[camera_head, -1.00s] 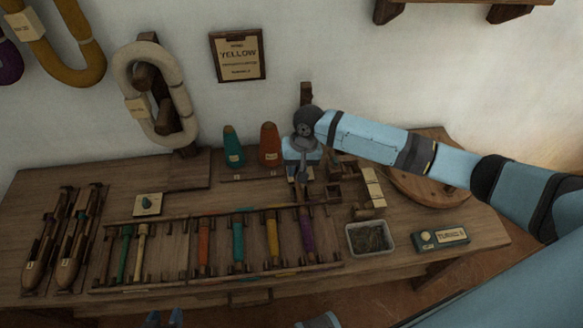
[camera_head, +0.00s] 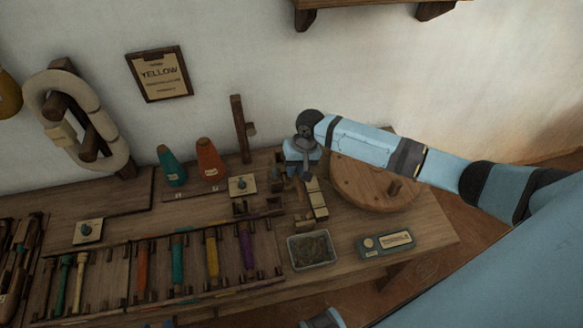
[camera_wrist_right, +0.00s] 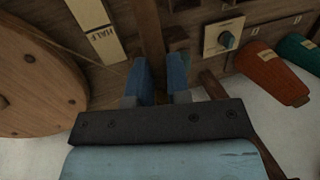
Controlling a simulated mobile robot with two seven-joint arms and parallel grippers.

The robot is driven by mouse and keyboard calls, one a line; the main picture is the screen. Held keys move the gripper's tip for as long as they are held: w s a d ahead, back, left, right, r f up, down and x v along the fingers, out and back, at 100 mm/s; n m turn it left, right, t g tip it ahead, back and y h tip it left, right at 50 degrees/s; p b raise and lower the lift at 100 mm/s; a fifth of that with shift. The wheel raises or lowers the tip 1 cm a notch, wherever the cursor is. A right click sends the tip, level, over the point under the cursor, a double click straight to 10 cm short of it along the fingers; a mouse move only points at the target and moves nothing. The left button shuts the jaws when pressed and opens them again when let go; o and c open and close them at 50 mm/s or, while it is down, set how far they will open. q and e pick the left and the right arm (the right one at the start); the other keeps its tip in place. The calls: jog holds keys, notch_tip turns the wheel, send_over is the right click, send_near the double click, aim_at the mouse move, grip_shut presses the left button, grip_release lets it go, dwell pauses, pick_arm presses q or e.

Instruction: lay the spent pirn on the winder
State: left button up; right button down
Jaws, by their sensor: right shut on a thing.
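My right gripper (camera_head: 302,172) is above the right part of the bench, just left of the round wooden wheel (camera_head: 375,185) that appears to belong to the winder. In the right wrist view its blue fingers (camera_wrist_right: 162,82) are closed on a bare brown wooden rod (camera_wrist_right: 150,35), which seems to be the spent pirn. Its lower end is hidden between the fingers. In the head view the arm and gripper hide most of it. Only a trace of my left gripper (camera_head: 168,323) shows at the bottom edge, too little to read its jaws.
A rack with coloured pirns (camera_head: 212,255) lies along the bench front. Teal (camera_head: 171,167) and orange (camera_head: 209,160) cones stand at the back, beside an upright wooden post (camera_head: 240,130).

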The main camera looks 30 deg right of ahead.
jog(key=f+b, duration=0.5)
jog(key=b, duration=0.1)
jog(key=shift+d+f+b, duration=0.3)
jog(key=shift+f+b, duration=0.05)
jog(key=shift+f, duration=0.05)
jog(key=shift+f+b, duration=0.25)
jog(key=shift+b, duration=0.05)
jog(key=shift+f+p, duration=0.4)
jog(key=shift+f, duration=0.9)
pick_arm(q)
jog(key=f, duration=0.4)
jog(key=shift+w+d, duration=0.2)
jog(key=shift+d, duration=0.15)
pick_arm(e)
jog(key=shift+f, duration=0.25)
pick_arm(q)
jog(key=shift+f, duration=0.1)
jog(key=shift+d, duration=0.1)
